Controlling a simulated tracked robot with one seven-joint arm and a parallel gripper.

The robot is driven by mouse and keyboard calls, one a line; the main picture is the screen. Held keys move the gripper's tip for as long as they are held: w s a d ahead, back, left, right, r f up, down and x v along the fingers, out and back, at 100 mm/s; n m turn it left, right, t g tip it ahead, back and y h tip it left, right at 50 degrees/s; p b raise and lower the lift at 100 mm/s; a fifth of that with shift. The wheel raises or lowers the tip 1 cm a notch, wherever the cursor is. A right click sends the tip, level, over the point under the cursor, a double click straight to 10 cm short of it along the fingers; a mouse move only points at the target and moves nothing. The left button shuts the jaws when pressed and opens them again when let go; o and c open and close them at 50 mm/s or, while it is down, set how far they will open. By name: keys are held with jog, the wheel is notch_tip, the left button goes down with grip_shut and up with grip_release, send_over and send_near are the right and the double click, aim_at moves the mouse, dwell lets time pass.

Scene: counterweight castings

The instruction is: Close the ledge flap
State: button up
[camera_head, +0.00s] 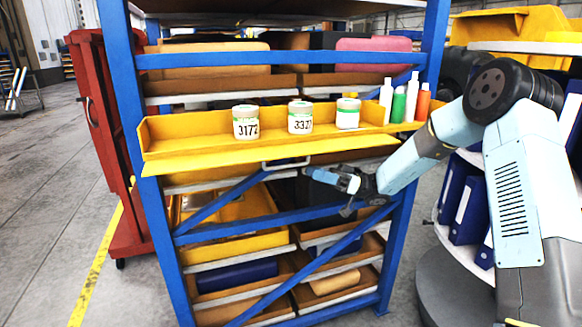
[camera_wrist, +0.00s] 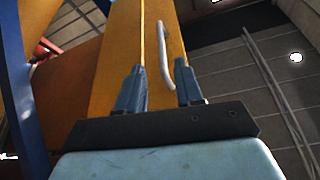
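The yellow ledge flap (camera_head: 230,155) runs along the front of the yellow ledge (camera_head: 205,121) on the blue rack. It sticks outward, tilted slightly down, so it stands open. Its pale bar handle (camera_head: 286,164) is at the middle of its front edge. My gripper (camera_head: 308,173) is just right of and slightly below the handle. In the wrist view my gripper (camera_wrist: 158,66) is open, with the handle (camera_wrist: 163,50) lying between and ahead of its fingers, and the flap's yellow face (camera_wrist: 115,60) behind. I cannot tell whether a finger touches the handle.
Three labelled jars (camera_head: 246,122) stand on the ledge, with white, green and orange bottles (camera_head: 398,104) at its right end. Blue rack braces (camera_head: 300,219) and lower bins (camera_head: 236,247) are under the flap. A red cabinet (camera_head: 104,140) stands left. Floor at left is clear.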

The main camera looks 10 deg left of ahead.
aim_at(289, 166)
jog(key=x, duration=0.9)
jog(key=shift+c, duration=0.3)
grip_shut()
